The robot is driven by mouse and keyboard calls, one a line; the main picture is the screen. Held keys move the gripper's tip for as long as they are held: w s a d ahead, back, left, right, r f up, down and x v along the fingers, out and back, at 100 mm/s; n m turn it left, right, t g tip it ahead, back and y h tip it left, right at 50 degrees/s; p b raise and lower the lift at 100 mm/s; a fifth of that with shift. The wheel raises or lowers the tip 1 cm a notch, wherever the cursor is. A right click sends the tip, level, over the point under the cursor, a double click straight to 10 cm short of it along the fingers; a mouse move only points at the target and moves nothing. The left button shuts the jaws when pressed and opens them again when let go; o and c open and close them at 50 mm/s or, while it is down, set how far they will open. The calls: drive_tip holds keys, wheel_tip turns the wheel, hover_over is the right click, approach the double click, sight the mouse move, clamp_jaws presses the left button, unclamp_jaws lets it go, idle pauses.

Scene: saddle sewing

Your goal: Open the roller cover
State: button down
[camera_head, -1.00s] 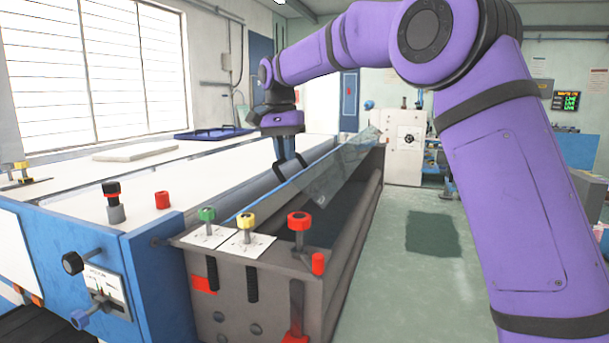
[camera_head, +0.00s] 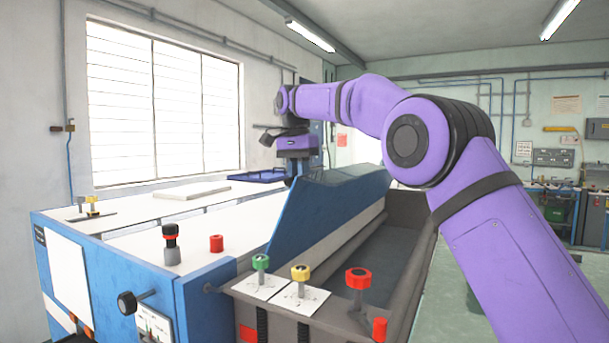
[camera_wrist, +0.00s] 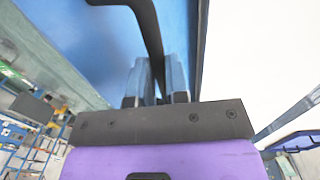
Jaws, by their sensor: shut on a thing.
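The roller cover (camera_head: 325,208) is a long blue panel along the machine's right side. It stands tilted up above the dark roller trough, its top edge well clear of the trough. My gripper (camera_head: 297,168) is at the cover's far upper part, reaching down to its top edge; its fingertips are partly hidden in the head view. In the wrist view my gripper (camera_wrist: 154,82) is shut on a dark curved handle (camera_wrist: 150,32) on the blue cover (camera_wrist: 100,45).
Green (camera_head: 261,262), yellow (camera_head: 301,273) and red (camera_head: 358,279) knobs stand at the trough's near end. The white machine top (camera_head: 190,235) lies left of the cover. A blue tray (camera_head: 258,175) sits at the back. Open floor shows on the right.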

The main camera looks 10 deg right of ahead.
sight(321, 180)
drive_tip(key=shift+a+f, duration=0.3)
drive_tip(key=shift+f, duration=0.15)
drive_tip(key=c, duration=1.1)
unclamp_jaws()
drive_tip(key=shift+w+a, duration=0.15)
drive_tip(key=shift+w, duration=0.1)
drive_tip(key=shift+s+r, duration=0.15)
drive_tip(key=shift+r, duration=1.75)
drive_tip(key=s+d, duration=0.1)
drive_tip(key=s, duration=0.4)
drive_tip(key=s+d+r, duration=0.1)
drive_tip(key=s, duration=0.4)
drive_tip(key=s+d, duration=0.1)
drive_tip(key=s, duration=0.4)
drive_tip(key=shift+s+d+r, duration=0.15)
drive_tip(key=shift+s+r, duration=0.05)
drive_tip(key=shift+s, duration=0.15)
